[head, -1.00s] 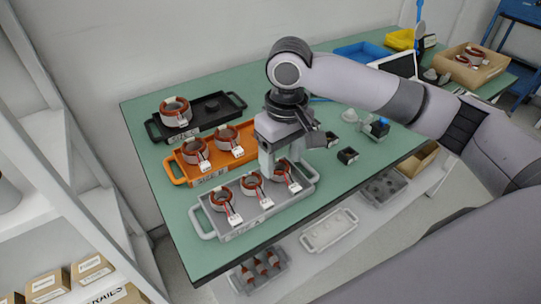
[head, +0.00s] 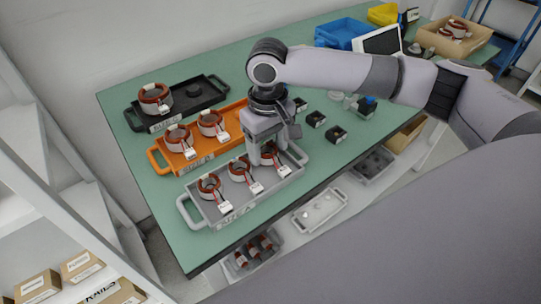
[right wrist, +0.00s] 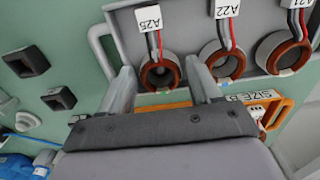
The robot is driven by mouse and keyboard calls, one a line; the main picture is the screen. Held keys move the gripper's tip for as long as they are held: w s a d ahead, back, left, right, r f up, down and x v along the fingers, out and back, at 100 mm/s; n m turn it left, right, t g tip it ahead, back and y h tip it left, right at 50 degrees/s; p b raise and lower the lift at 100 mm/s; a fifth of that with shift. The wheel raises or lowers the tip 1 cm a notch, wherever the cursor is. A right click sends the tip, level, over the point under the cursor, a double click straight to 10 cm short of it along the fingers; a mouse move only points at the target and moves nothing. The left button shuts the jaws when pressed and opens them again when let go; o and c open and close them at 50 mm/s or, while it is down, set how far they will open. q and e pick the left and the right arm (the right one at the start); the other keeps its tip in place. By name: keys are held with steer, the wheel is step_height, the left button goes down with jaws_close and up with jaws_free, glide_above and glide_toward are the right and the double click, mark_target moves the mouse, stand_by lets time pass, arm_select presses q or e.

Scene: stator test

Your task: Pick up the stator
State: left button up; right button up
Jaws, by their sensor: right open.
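The left stator (head: 209,184) and the middle stator (head: 239,170) show clearly. The right stator (head: 270,155) is partly hidden by my right gripper (head: 261,160). In the right wrist view my right gripper (right wrist: 162,70) is open, its two fingers on either side of the stator tagged A25 (right wrist: 160,89). Whether the fingers touch it I cannot tell. Stators tagged A22 (right wrist: 228,75) and A21 (right wrist: 291,68) sit beside it. My left gripper is not in view.
An orange tray (head: 158,161) with two stators and a black tray (head: 132,120) with one stand behind. Small black parts (head: 336,134) lie right of the grey tray. A blue bin (head: 340,34) and monitor (head: 382,41) are at the far right.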

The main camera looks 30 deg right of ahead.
steer(key=c, duration=0.9)
steer(key=shift+r, duration=0.1)
